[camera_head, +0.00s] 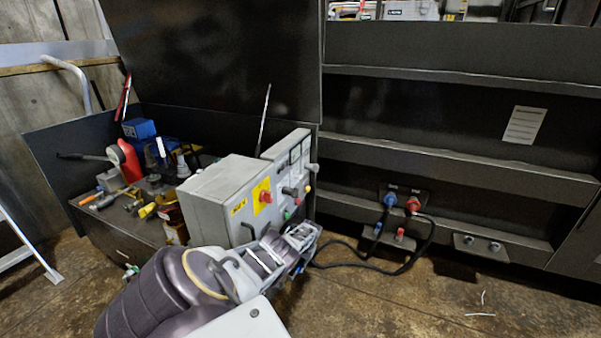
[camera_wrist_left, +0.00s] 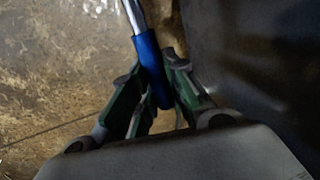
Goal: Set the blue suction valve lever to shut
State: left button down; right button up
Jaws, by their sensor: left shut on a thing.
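The blue suction valve lever shows in the left wrist view as a blue sleeve (camera_wrist_left: 149,58) on a bright metal rod. Its lower end lies between the green fingers of my left gripper (camera_wrist_left: 155,92), which is shut on it. In the head view my left gripper (camera_head: 301,237) reaches low past the front of the grey control boxes. The lever's valve body is hidden there behind my arm and gripper, so I cannot tell the lever's position. My right gripper is not in view.
A grey control box (camera_head: 222,201) with yellow labels stands close beside my left arm. A bench (camera_head: 125,240) with tools is to the left. Blue and red connectors (camera_head: 413,203) with a black cable (camera_head: 385,268) are on the dark machine wall at right. The floor at lower right is mostly free.

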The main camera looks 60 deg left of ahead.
pick_arm(q)
jog(key=shift+s, duration=0.1)
jog(key=c, duration=1.4)
grip_release()
jog(key=shift+f, duration=0.1)
jog(key=shift+r, duration=0.35)
jog(key=shift+w+d+r, duration=0.15)
jog(key=shift+d+r, duration=0.05)
jog(key=shift+r, duration=0.95)
jog(key=shift+w+d+r, duration=0.15)
jog(key=shift+w+r, duration=0.05)
jog(key=shift+r, duration=0.9)
jog(key=shift+w+d+r, duration=0.15)
jog(key=shift+d+r, duration=0.05)
jog(key=shift+r, duration=0.95)
